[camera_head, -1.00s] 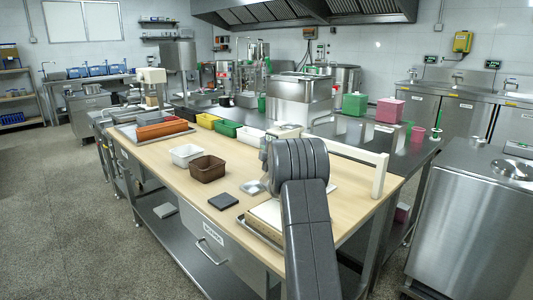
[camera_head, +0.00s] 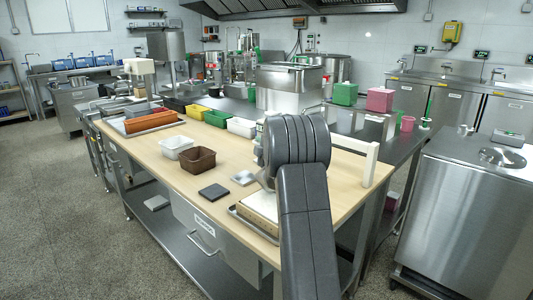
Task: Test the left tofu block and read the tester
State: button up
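A pale cream block that looks like tofu (camera_head: 262,205) sits in a shallow metal tray (camera_head: 240,214) at the front edge of the wooden worktop. My dark grey arm covers its right part, so I cannot tell whether a second block lies behind. My gripper is hidden behind my own arm links, which rise in front of the tray. I cannot make out the tester for certain. A small dark flat square (camera_head: 213,191) and a small silvery piece (camera_head: 243,177) lie left of the tray.
A white rail (camera_head: 369,165) stands at right. A steel cabinet (camera_head: 465,210) is at far right. Floor is clear at left.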

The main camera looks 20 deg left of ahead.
aim_at(254, 142)
jog(key=f+v, duration=0.1)
jog(key=v, duration=0.7)
jog(key=shift+s+r, duration=0.25)
jog(key=shift+r, duration=0.15)
jog(key=x, duration=1.3)
jog(key=shift+w+a+r, duration=0.1)
jog(key=shift+w+r, duration=0.1)
jog(key=shift+w, duration=0.2)
